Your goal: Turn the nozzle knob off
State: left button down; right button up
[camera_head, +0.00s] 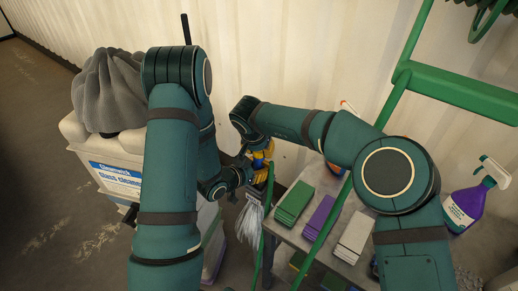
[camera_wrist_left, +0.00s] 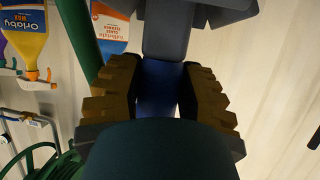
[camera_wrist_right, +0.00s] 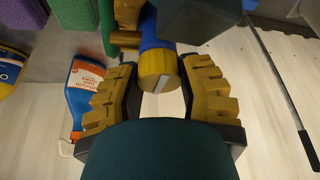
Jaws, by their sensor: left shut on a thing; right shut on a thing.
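The nozzle has a blue body (camera_wrist_left: 158,88) and a round yellow knob (camera_wrist_right: 160,72) with a pale stripe across its end face. In the left wrist view my left gripper (camera_wrist_left: 156,75) is shut on the blue body, with a finger on each side. In the right wrist view my right gripper (camera_wrist_right: 160,80) is shut on the yellow knob. The stripe runs slightly tilted from upright in that view. In the head view my left gripper (camera_head: 260,178) and my right gripper (camera_head: 263,152) meet close together, and they mostly hide the nozzle.
A cart with a green frame (camera_head: 455,90) carries green pads (camera_head: 294,204), purple pads (camera_head: 319,218) and a grey block (camera_head: 354,235). A purple spray bottle (camera_head: 466,206) stands at right. Grey mop strands (camera_head: 249,222) hang below my grippers. A white glass cleaner container (camera_head: 117,178) stands left.

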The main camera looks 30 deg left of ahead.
jog(key=shift+m, duration=0.3)
jog(key=m+h, duration=0.1)
jog(key=m, duration=0.2)
jog(key=m+h, duration=0.1)
jog(key=m, duration=0.2)
jog(key=shift+f+h, duration=0.1)
jog(key=shift+h, duration=0.2)
jog(key=m, duration=0.2)
jog(key=m+g+h, duration=0.1)
jog(key=m, duration=0.2)
jog(key=shift+m+h, duration=0.3)
jog(key=o, duration=1.2)
